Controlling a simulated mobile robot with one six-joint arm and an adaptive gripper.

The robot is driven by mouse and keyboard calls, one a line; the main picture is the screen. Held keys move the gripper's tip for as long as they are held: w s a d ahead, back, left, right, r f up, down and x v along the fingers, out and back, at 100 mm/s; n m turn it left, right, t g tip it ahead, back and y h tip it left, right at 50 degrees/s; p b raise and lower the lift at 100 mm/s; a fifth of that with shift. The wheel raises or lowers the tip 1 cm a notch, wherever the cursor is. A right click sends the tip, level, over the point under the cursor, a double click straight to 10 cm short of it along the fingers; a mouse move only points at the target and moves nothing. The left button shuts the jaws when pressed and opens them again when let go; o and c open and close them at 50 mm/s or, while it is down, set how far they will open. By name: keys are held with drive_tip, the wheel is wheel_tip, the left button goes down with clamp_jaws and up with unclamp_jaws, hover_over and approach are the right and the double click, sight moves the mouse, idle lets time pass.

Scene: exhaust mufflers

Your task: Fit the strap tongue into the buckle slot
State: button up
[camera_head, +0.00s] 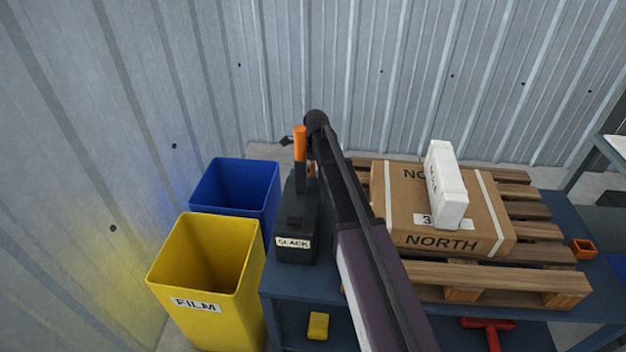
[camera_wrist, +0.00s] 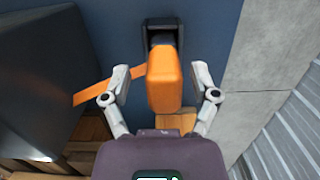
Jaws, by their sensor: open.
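In the wrist view, an orange block-like piece (camera_wrist: 163,85) lies between the fingers of my gripper (camera_wrist: 162,72), with gaps on both sides. My gripper is open and holds nothing. A black fitting with a dark recess (camera_wrist: 160,33) is at the far end of the orange piece; I cannot tell whether the piece enters it. A flat orange strap (camera_wrist: 105,88) runs off to the left behind the left finger. In the head view, an orange upright piece (camera_head: 300,143) stands above the black box labelled SLACK (camera_head: 298,222). My arm hides the fingers there.
A blue bench (camera_head: 278,288) carries a wooden pallet (camera_head: 500,276) and a carton marked NORTH (camera_head: 480,237) with a white package (camera_head: 446,190) on top. Yellow (camera_head: 205,275) and blue (camera_head: 236,190) bins stand left. A corrugated wall (camera_head: 400,80) is close behind.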

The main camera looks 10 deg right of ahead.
idle(0.6)
clamp_jaws()
